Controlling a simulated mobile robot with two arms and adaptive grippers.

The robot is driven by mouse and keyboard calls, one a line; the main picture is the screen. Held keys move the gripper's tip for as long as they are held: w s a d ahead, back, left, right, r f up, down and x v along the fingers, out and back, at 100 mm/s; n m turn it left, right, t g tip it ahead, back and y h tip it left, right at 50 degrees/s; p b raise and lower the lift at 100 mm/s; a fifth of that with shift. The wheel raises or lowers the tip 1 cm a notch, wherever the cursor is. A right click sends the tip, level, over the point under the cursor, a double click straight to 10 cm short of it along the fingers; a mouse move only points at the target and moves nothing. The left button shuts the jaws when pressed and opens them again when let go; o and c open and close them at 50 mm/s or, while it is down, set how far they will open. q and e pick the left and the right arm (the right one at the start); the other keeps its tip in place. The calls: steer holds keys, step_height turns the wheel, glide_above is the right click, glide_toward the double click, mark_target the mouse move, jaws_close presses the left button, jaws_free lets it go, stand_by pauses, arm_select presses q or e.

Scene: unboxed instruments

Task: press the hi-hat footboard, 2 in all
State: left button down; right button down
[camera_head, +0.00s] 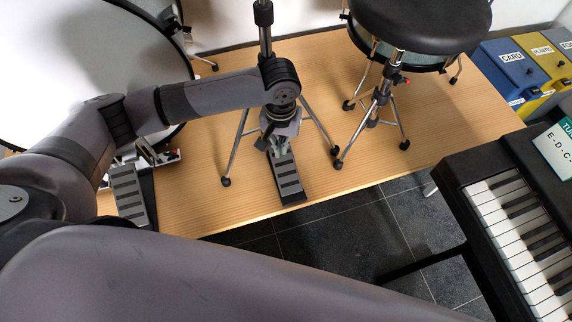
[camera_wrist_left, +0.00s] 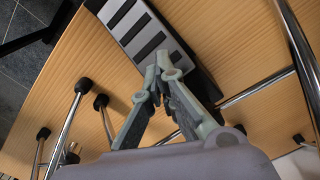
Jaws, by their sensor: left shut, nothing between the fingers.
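My left gripper (camera_head: 279,146) is above the footboard's far end in the head view. In the wrist view its fingertips (camera_wrist_left: 163,66) are together, empty, and overlap the footboard's end; I cannot tell whether they touch it. My right gripper is not in view.
A bass drum pedal (camera_head: 129,193) stands to the left beside the large drum (camera_head: 75,60). A black stool (camera_head: 420,22) on a tripod stands to the right of the stand. A keyboard (camera_head: 520,225) fills the right. The hi-hat stand's legs (camera_head: 236,148) spread around the footboard.

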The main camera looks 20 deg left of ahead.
arm_select(q)
steer(key=shift+f, duration=0.1)
stand_by(0.4)
steer(key=shift+s+f+b, duration=0.1)
steer(key=shift+f+b, duration=0.35)
steer(key=shift+f, duration=1.45)
step_height(320, 180, up, 4)
steer(key=p, duration=0.6)
